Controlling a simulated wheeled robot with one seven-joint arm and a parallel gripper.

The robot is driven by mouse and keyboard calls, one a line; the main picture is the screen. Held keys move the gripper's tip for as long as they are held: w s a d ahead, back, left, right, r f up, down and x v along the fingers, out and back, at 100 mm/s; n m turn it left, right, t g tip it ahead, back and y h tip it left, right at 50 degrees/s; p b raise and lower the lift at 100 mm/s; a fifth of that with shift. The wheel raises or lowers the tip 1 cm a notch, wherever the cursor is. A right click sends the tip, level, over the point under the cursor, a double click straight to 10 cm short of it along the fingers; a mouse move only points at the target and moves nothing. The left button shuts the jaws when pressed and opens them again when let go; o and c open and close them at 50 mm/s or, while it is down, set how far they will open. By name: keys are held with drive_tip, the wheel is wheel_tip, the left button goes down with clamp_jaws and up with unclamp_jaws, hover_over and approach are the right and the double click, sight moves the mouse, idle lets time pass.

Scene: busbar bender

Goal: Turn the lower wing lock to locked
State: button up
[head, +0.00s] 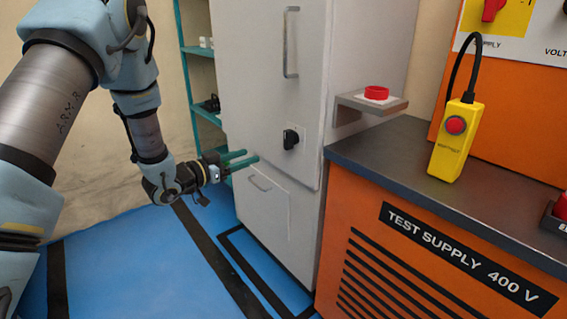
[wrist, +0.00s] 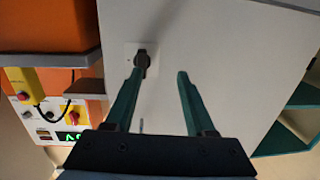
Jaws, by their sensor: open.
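A black wing lock (head: 291,138) sits on a small pale plate on the grey cabinet door, near the door's lower right corner. It is the only wing lock in view. Its wing angle is too small to read surely. My gripper (head: 252,156) has two green fingers, spread apart and empty, pointing at the cabinet to the left of the lock and slightly lower. In the wrist view my gripper (wrist: 160,72) is open, and the lock (wrist: 142,62) shows just past the left fingertip, partly behind it. I cannot tell whether they touch.
The grey cabinet door (head: 262,100) has a vertical handle (head: 290,42) above and a lower panel with a small handle (head: 260,184). A shelf with a red button (head: 376,92) juts out at right, above the orange test supply cabinet (head: 420,240). Green shelving (head: 199,50) stands at left.

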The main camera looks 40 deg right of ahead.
sight(285, 149)
drive_tip(key=shift+m+g+h, duration=0.4)
drive_tip(key=shift+g, duration=0.4)
drive_tip(key=s+d, duration=0.1)
drive_tip(key=d, duration=0.3)
drive_tip(key=s+d, duration=0.1)
drive_tip(key=d, duration=0.3)
drive_tip(key=s+d, duration=0.1)
drive_tip(key=d, duration=0.3)
drive_tip(key=shift+s+f+p, duration=0.1)
drive_tip(key=shift+f+p, duration=0.2)
drive_tip(key=shift+p, duration=0.05)
clamp_jaws()
